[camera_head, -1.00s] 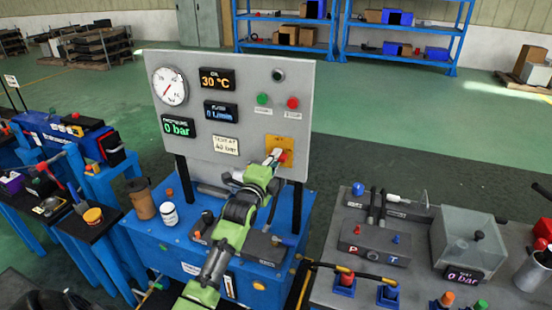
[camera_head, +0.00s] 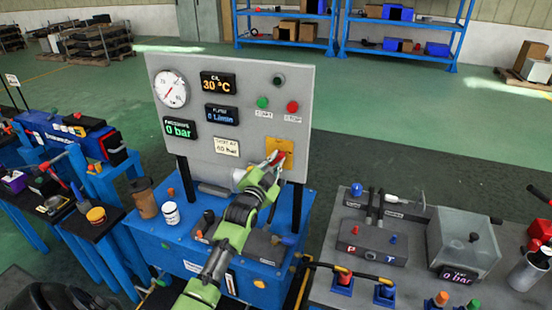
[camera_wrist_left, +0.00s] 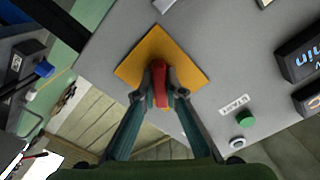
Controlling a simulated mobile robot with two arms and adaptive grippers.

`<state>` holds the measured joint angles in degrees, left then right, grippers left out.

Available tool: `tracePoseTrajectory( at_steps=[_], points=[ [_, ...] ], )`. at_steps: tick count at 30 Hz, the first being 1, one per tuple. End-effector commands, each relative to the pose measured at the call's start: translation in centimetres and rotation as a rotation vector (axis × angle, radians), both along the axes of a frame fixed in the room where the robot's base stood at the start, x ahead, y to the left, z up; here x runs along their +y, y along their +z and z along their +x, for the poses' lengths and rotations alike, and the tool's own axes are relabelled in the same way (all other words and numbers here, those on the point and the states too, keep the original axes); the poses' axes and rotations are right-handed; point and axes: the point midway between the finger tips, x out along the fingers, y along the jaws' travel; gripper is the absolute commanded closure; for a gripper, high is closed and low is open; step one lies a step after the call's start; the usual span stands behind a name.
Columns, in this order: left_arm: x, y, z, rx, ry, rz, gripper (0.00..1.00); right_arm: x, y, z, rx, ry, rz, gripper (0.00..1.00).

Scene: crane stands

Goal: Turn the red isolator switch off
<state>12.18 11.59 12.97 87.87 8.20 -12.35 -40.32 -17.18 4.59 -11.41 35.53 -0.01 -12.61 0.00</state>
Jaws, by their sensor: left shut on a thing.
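The red isolator switch (camera_wrist_left: 160,84) sits on a yellow plate (camera_wrist_left: 128,70) on the grey panel. In the left wrist view its red handle lies between my left gripper's fingertips (camera_wrist_left: 160,95), which close on it from both sides. In the head view my left gripper (camera_head: 274,162) reaches up to the yellow plate (camera_head: 286,144) at the panel's lower right and hides part of the switch. The exact angle of the handle is hard to tell. My right gripper is not in view.
The grey panel (camera_head: 205,62) carries a gauge (camera_head: 171,88), displays, a green START button (camera_head: 262,102) and a red STOP button (camera_head: 292,107). A brown cup (camera_head: 142,198) and white jar (camera_head: 171,213) stand on the blue bench. A grey bench (camera_head: 330,225) with fittings is at right.

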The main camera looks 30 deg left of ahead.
Motion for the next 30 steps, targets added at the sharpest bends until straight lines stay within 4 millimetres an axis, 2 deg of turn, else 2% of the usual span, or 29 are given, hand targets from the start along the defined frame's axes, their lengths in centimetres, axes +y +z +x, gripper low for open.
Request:
tracePoseTrajectory(
  at_steps=[15, 21, 30],
  points=[
    [0.0, 0.0, 0.0, -0.108, 0.001, -0.458, 1.00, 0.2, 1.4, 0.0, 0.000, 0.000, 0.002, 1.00],
    [0.0, -0.1, 0.0, -0.138, 0.001, -0.585, 1.00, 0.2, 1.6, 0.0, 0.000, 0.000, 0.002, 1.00],
    [0.0, -0.1, 0.0, -0.162, 0.001, -0.686, 1.00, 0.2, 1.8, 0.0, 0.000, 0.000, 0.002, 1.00]
  ],
)
